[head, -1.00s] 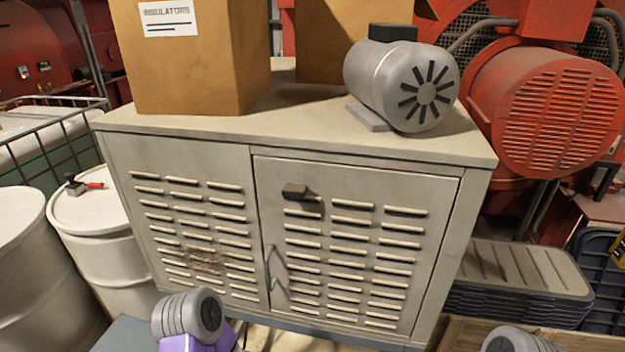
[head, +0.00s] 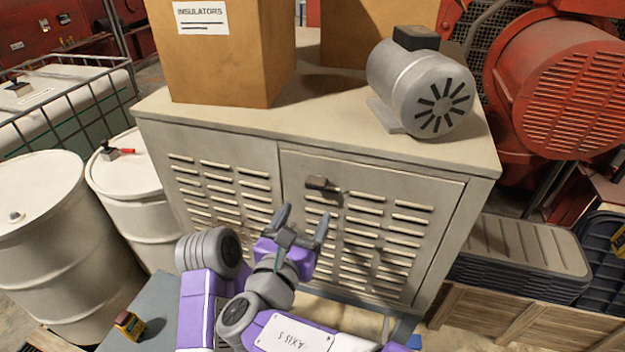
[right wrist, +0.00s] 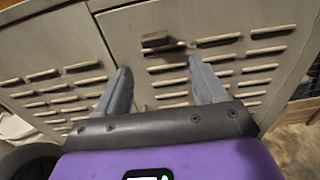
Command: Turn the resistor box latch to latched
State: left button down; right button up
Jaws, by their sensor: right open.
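The resistor box (head: 330,133) is a beige cabinet with louvred front panels. Its latch (head: 322,184) is a small dark block near the upper left of the right door, lying roughly level. The latch also shows in the right wrist view (right wrist: 156,41), beyond and between the fingertips. My right gripper (head: 304,213) is in front of the door, below and left of the latch, with its two fingers spread and nothing between them. In the right wrist view the open fingers (right wrist: 158,66) point at the door, apart from the latch. My left gripper is not in view.
An INSULATORS carton (head: 225,60) and a grey motor (head: 420,88) stand on the cabinet top. White drums (head: 45,250) stand at left. A wooden crate (head: 520,318) and stacked grey lids (head: 515,250) are at right. A yellow and red item (head: 129,325) lies at lower left.

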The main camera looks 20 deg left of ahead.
aim_at(315, 186)
jog(key=w, duration=0.2)
jog(key=w+r+p, duration=0.1)
jog(key=w, duration=0.4)
jog(key=shift+w+r, duration=0.1)
jog(key=shift+r, duration=0.05)
